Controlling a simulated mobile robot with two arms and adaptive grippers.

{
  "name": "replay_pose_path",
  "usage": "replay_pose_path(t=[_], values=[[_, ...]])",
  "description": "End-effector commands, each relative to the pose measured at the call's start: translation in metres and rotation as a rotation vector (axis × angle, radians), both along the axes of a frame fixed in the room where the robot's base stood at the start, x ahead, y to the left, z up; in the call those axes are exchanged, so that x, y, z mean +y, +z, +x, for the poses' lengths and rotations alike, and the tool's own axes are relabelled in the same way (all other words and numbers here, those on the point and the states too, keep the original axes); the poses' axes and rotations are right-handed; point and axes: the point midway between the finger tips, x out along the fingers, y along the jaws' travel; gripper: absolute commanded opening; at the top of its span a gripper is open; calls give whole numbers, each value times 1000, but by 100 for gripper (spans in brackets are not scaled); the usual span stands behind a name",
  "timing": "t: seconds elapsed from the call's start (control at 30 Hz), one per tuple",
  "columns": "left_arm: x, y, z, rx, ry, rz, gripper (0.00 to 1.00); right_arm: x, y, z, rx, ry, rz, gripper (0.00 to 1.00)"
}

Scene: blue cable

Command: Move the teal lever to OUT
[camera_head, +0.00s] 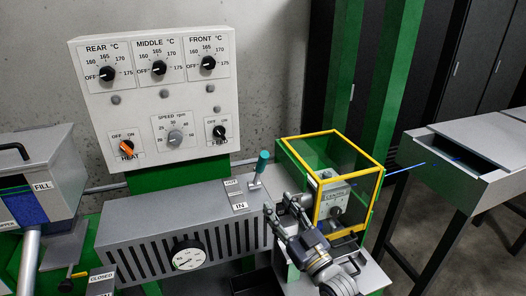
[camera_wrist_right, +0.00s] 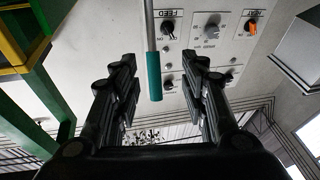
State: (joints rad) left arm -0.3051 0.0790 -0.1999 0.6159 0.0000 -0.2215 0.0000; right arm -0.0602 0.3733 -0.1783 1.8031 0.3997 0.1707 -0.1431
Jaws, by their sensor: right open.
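The teal lever (camera_head: 262,162) stands on a metal rod at the right end of the grey slotted housing, tilted slightly right. Beside its base are a label that appears to read OUT (camera_head: 232,184) and an IN label (camera_head: 239,206) nearer me. My right gripper (camera_head: 280,204) is open, just right of and nearer me than the lever. In the right wrist view the lever's teal grip (camera_wrist_right: 154,76) appears in the gap between the open fingers (camera_wrist_right: 160,68), with no finger touching it. My left gripper is not in view.
A yellow-edged clear guard box (camera_head: 333,135) on a green frame stands close right of my right gripper. The white control panel (camera_head: 155,100) with knobs rises behind the lever. A round gauge (camera_head: 189,255) is on the housing front. A blue cable (camera_head: 405,169) runs right.

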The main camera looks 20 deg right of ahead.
Motion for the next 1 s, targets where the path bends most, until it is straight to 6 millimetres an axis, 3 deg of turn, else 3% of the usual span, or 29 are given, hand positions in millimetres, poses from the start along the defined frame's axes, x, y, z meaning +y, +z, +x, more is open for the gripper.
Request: replay_pose_path(t=[0.03, 0.1, 0.2, 0.37, 0.8, 1.0], values=[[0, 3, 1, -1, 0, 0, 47, -2, 20, 0, -50, 2, 7, 40], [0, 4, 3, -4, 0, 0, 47, -4, 36, 0, -97, 3, 19, 40], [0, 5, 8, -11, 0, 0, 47, -5, 47, 1, -127, 3, 25, 40], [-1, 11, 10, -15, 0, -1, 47, -2, 55, 14, -130, 2, 26, 40], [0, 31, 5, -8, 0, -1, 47, 14, 81, 78, -126, 2, 25, 40], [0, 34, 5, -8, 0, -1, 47, 18, 85, 93, -125, 2, 26, 40]])
